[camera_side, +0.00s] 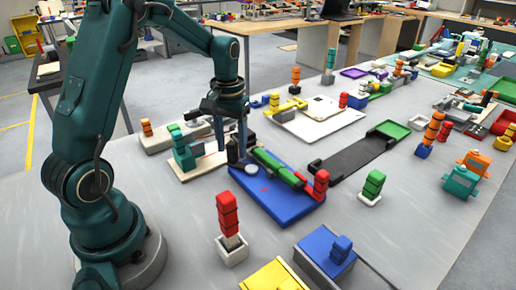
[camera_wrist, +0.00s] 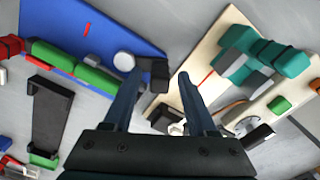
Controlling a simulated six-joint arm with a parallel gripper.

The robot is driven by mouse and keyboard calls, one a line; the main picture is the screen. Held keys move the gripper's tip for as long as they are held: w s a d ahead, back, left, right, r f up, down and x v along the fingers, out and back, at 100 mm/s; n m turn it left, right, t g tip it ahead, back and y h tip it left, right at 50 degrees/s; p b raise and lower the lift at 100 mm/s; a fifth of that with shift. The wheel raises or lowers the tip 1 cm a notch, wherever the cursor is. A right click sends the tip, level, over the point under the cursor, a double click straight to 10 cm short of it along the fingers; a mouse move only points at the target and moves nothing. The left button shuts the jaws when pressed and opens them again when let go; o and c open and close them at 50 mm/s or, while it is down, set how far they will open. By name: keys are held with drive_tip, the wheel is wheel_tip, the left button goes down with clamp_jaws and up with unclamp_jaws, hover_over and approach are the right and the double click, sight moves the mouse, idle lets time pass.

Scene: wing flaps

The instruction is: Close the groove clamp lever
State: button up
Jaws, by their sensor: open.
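A blue plate (camera_side: 280,208) carries a long green bar (camera_side: 274,166), a red upright handle (camera_side: 321,183), a white disc (camera_side: 250,169) and a black block at one end. The wrist view shows the green bar (camera_wrist: 67,64), the white disc (camera_wrist: 124,61) and the black block (camera_wrist: 158,75). Beside it, a pale wooden board (camera_side: 205,168) carries a teal stepped handle (camera_side: 182,153). I cannot tell for sure which fixture is the groove clamp. My gripper (camera_wrist: 161,74) is open and empty, pointing down, its fingertips around the black block in the picture; contact is unclear.
A black track with a green tray (camera_side: 388,130) lies behind the blue plate. A red handle on a white base (camera_side: 232,247), a blue box (camera_side: 325,254) and a yellow box (camera_side: 274,277) stand in front. Many other fixtures fill the table's far right.

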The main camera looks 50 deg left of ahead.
drive_tip(key=shift+f, duration=0.7)
clamp_jaws()
